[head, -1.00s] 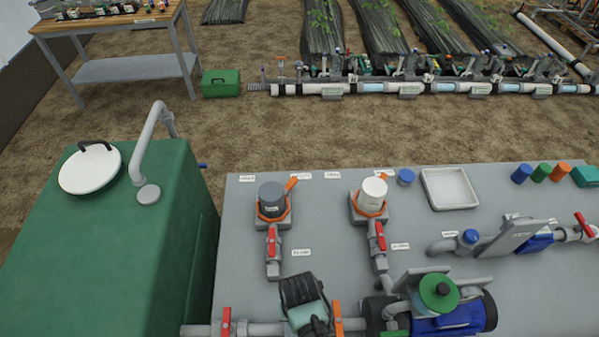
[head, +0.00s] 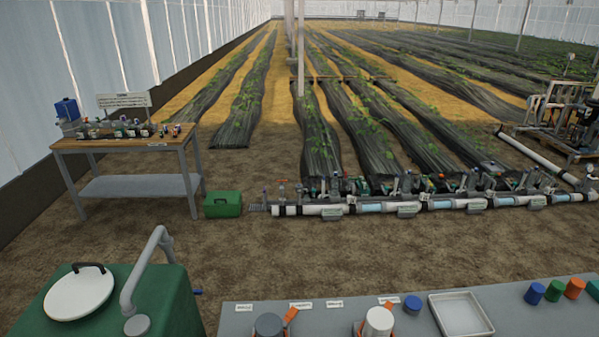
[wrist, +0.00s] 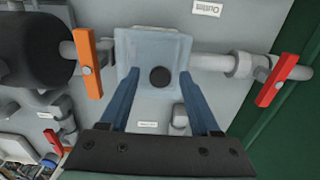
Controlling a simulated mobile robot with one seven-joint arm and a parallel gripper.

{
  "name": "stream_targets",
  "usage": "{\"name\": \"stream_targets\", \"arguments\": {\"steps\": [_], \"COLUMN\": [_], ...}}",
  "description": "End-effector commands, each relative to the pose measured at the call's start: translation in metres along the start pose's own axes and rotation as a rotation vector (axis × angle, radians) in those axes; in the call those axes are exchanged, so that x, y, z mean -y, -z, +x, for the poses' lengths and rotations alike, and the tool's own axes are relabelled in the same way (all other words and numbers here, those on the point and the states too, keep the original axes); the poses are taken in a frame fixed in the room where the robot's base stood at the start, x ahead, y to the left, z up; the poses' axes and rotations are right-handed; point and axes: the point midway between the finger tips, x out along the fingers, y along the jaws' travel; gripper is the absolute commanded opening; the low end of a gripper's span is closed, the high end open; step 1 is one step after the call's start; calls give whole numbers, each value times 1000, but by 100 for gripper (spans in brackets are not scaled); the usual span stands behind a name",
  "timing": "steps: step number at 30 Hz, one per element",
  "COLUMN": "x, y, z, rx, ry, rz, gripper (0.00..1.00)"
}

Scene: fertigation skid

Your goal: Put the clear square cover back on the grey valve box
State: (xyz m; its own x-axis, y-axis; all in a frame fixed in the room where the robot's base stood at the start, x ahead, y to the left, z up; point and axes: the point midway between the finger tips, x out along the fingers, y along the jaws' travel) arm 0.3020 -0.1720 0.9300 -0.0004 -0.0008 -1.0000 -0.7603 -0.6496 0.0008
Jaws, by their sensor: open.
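In the wrist view, a pale, see-through square cover (wrist: 134,52) with a round black knob lies over the spot where a pipe runs in from both sides. The grey valve box under it is mostly hidden, and I cannot tell whether the cover is fully seated. My gripper (wrist: 158,80) is open. Its two blue fingers reach over the cover, one on each side of the black knob, with a visible gap to the knob. The head view shows neither the gripper nor the cover now.
In the wrist view, an orange valve handle (wrist: 86,68) stands left of the cover and a red handle (wrist: 278,80) to the right. A dark motor-like body (wrist: 30,52) is at far left. In the head view, a white tray (head: 489,325) lies on the grey bench.

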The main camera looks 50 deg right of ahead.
Motion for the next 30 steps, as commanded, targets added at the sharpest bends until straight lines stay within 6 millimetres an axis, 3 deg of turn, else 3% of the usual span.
{"name": "stream_targets", "arguments": {"steps": [8,21,30], "x": [0,0,0], "y": [1,1,0], "z": [-24,-107,-130], "rx": [-4,-4,0], "ry": [1,1,0], "rz": [0,0,0], "gripper": [63,63,63]}}
